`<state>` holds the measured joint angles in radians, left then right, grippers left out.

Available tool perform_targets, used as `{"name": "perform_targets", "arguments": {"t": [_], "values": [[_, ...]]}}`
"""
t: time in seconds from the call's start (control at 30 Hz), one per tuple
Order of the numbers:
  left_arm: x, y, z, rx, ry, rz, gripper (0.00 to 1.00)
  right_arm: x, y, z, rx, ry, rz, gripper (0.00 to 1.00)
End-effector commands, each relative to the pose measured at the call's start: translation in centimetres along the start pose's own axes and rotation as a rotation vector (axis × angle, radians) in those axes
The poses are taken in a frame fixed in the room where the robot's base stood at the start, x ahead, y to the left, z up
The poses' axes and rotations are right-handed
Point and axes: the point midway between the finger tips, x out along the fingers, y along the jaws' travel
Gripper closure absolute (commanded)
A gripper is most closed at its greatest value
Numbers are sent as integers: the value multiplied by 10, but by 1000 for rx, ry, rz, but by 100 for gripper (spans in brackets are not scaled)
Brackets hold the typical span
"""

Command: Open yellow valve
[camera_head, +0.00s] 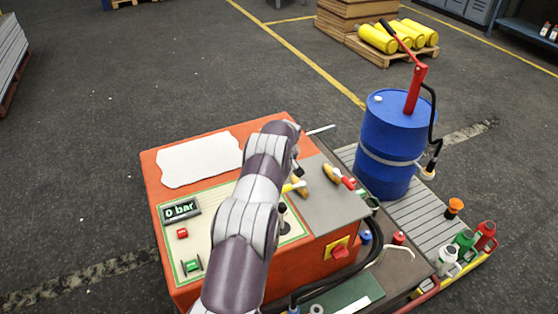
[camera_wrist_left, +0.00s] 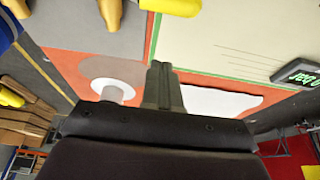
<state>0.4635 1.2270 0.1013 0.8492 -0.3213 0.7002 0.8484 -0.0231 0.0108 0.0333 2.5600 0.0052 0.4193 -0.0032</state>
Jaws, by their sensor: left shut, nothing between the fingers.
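A yellow valve handle (camera_head: 293,187) shows on top of the orange control box (camera_head: 160,222), partly hidden behind my left arm in the head view. In the left wrist view, a yellow bar (camera_wrist_left: 178,7), which looks like the valve handle, is at the top edge, beyond the fingertips. My left gripper is mostly hidden by its own wrist in the head view. In the left wrist view its fingers (camera_wrist_left: 161,68) are together and empty, apart from the yellow bar. My right gripper is in neither view.
A 0 bar display (camera_head: 180,209) and a red button (camera_head: 182,233) are on the panel. A blue drum (camera_head: 393,140) with a red pump stands to the right. Open floor lies left.

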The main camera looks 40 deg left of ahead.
Motion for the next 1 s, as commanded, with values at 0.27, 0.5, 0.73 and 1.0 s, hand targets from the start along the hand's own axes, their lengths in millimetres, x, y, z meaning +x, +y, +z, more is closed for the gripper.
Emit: {"name": "perform_targets", "arguments": {"t": [0.27,0.5,0.73,1.0], "values": [[21,0,19,2,-2,-1,100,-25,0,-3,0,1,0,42],[24,0,39,1,-1,-1,100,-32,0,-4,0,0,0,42],[25,0,40,0,-1,0,100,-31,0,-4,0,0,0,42],[26,0,41,-20,1,-6,100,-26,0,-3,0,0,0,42]]}}
